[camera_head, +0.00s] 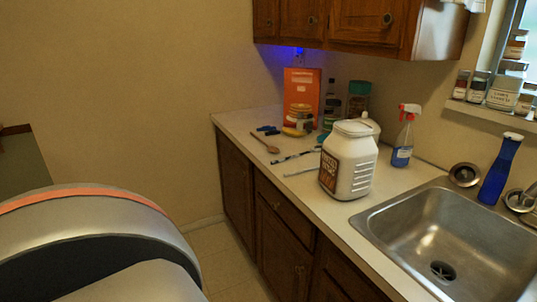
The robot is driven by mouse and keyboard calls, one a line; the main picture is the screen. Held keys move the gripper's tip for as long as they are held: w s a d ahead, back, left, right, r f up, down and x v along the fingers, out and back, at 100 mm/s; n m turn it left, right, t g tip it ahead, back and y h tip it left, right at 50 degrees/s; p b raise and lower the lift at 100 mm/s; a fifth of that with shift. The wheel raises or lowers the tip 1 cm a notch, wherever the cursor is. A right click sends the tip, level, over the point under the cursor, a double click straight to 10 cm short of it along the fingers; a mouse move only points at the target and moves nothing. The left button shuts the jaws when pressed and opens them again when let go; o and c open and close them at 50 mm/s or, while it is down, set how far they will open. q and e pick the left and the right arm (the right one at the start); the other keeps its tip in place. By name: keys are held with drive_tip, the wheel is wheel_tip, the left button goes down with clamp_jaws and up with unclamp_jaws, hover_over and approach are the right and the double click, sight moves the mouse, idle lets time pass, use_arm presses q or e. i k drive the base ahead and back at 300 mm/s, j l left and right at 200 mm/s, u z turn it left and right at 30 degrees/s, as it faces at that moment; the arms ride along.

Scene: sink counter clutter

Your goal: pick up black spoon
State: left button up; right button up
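No spoon that is clearly black can be made out on the counter (232,121). Small dark objects (268,130) lie near the back, by the orange box, too small to identify. A wooden spoon (265,143) lies flat just in front of them. Two thin long items (292,156), partly dark, lie between the wooden spoon and the white jug; I cannot tell what they are. Neither of my grippers shows in the head view. A large rounded silver and dark part at the lower left appears to be my own arm.
A large white jug (349,162) stands near the counter's front edge. Behind are an orange box (301,90), a green-lidded jar (358,98) and a spray bottle (403,140). A steel sink (440,235) is at right, with a blue bottle (500,170) behind. Cabinets (335,20) hang above.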

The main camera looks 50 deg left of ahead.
sight(315, 149)
drive_tip(key=u, duration=1.4)
drive_tip(key=z, duration=1.65)
drive_tip(key=k+j, duration=0.1)
drive_tip(key=j, duration=1.45)
drive_tip(key=k+j, duration=0.15)
drive_tip(key=j, duration=0.6)
